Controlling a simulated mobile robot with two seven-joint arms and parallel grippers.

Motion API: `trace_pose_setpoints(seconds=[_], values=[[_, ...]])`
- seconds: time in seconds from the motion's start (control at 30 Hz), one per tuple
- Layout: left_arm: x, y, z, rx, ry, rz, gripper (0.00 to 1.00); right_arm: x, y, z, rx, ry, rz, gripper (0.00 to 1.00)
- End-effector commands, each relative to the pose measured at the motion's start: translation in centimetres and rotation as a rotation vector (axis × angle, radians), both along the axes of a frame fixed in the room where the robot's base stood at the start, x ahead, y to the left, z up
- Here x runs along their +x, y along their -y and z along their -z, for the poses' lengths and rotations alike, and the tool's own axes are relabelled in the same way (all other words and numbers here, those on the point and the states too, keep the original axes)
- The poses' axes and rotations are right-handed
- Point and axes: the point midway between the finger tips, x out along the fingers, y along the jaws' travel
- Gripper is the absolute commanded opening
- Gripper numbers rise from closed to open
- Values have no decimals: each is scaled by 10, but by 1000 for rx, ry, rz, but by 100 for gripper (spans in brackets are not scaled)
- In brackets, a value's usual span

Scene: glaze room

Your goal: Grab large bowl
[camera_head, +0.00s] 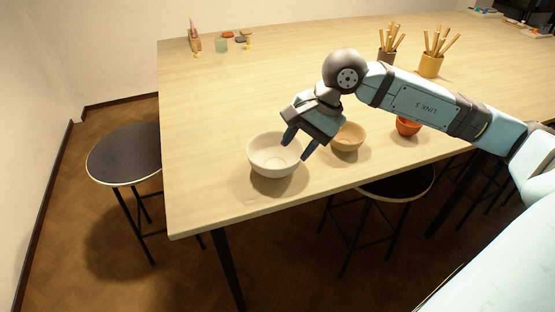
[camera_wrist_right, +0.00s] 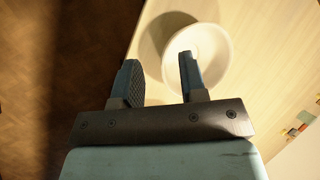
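The large bowl (camera_head: 262,161) is white and stands upright near the front left corner of the wooden table. My right gripper (camera_head: 298,146) is open and points down at the right side of the bowl's rim. One fingertip shows over the bowl's inside, the other outside it. In the right wrist view the bowl (camera_wrist_right: 215,60) lies behind the right-hand finger, and the rim passes between the fingers (camera_wrist_right: 158,64). I cannot tell whether either finger touches the bowl. My left gripper is not in view.
A smaller tan bowl (camera_head: 348,139) stands just right of my right gripper, and an orange-red bowl (camera_head: 408,127) farther right. Two pots of tools (camera_head: 430,65) stand behind my arm. The table (camera_head: 215,100) is clear left of the bowl. Stools (camera_head: 125,155) stand around it.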

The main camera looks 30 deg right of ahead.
Motion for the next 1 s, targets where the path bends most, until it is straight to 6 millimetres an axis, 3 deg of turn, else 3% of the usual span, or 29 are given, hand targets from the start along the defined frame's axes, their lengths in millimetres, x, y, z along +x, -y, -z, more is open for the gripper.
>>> trace_pose_setpoints(seconds=[0.03, 0.1, 0.23, 0.6, 0.87, 1.0], values=[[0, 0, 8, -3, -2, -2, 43, 4, 19, -1, -103, 48, -13, 39], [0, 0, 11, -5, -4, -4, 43, 7, 38, -7, -205, 89, -25, 39], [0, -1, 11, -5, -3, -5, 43, 10, 52, -8, -289, 114, -32, 39], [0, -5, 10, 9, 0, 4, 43, 27, 43, 55, -291, 114, -32, 39], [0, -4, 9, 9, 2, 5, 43, 32, 40, 74, -291, 113, -30, 39], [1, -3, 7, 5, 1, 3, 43, 36, 38, 95, -291, 112, -31, 39]])
